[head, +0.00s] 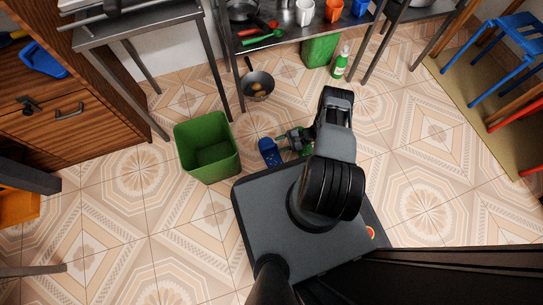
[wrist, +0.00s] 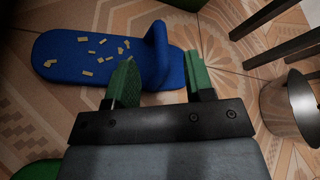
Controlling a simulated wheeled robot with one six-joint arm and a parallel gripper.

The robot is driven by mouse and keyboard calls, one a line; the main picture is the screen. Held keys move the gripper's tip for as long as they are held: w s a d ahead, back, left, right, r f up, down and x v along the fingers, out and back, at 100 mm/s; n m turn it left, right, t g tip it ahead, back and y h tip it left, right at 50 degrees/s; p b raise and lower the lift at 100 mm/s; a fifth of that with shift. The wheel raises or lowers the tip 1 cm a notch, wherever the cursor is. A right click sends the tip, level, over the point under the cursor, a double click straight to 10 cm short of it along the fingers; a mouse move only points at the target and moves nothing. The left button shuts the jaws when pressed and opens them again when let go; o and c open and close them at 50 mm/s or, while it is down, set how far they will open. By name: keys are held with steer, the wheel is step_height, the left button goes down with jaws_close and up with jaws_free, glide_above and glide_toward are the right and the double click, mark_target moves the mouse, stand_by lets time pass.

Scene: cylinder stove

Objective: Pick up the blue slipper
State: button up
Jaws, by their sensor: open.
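The blue slipper (head: 269,151) lies on the tiled floor just in front of my base, right of the green bin. In the wrist view the slipper (wrist: 90,56) lies sole down with small yellow marks on its footbed. Its raised blue strap (wrist: 156,50) stands at the right end. My gripper (head: 284,139) is low over the floor beside the slipper. In the wrist view my gripper's green fingers (wrist: 162,75) are apart, with the strap end of the slipper ahead of and partly between them. I cannot tell whether they touch it.
A green bin (head: 207,147) stands left of the slipper. A pan (head: 257,86) lies on the floor behind, and also shows in the wrist view (wrist: 290,108). A green bottle (head: 341,63) stands further back right. Table legs rise behind; floor to the right is clear.

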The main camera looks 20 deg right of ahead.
mark_target(271, 147)
steer(key=shift+b+x, duration=0.55)
steer(key=shift+x, duration=2.4)
steer(key=shift+c, duration=0.4)
jaws_close()
